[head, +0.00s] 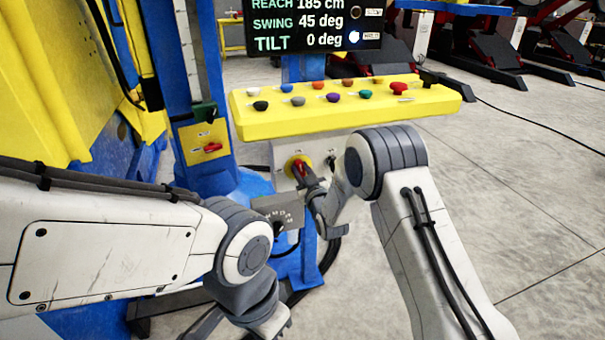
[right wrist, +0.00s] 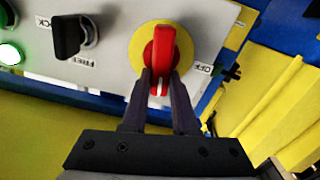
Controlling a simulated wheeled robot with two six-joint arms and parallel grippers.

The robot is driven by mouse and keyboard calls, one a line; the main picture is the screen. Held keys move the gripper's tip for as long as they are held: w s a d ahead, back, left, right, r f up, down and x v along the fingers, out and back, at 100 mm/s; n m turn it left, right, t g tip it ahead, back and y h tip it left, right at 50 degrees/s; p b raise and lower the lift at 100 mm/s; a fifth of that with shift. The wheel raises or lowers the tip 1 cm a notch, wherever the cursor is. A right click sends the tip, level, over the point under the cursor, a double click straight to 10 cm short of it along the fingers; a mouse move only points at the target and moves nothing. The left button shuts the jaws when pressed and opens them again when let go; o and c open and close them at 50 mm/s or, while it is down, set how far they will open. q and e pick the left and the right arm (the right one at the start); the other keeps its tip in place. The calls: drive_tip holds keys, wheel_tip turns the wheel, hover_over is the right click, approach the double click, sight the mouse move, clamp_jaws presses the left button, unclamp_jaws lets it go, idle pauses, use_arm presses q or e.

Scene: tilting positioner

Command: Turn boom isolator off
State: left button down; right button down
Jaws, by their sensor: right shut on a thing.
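A red rotary handle (head: 297,167) on a yellow disc sits on the front of a grey box below the yellow control panel. It also shows in the right wrist view (right wrist: 162,50), with a label that seems to read OFF to its right. There the handle stands nearly upright in the picture. My right gripper (head: 304,180) is at this handle. In the right wrist view its two fingers (right wrist: 161,84) are shut on the handle's lower part, one on each side. My left gripper (head: 262,318) is low at the bottom edge, away from the switches; its fingertips are not clear.
A second red switch (head: 212,147) is on a yellow plate on the blue column. The yellow panel (head: 345,122) carries several coloured knobs above my right gripper. A black selector (right wrist: 68,37) and a lit green lamp (right wrist: 11,54) are near the handle. A display (head: 315,25) reads TILT 0 deg.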

drive_tip(key=shift+s+a+f+n+b, duration=0.1)
drive_tip(key=shift+a+f+n+b, duration=0.25)
drive_tip(key=shift+n+b, duration=1.7)
drive_tip(key=shift+s+a+f+n+b, duration=0.2)
drive_tip(key=shift+n+b, duration=0.6)
drive_tip(key=shift+n, duration=2.35)
drive_tip(key=shift+a+f+n+b, duration=0.4)
drive_tip(key=shift+n+b, duration=1.05)
drive_tip(key=shift+n, duration=1.15)
drive_tip(key=shift+d, duration=0.1)
drive_tip(key=c, duration=0.7)
unclamp_jaws()
drive_tip(key=v, duration=1)
drive_tip(key=shift+s+p, duration=0.2)
drive_tip(key=shift+p, duration=0.15)
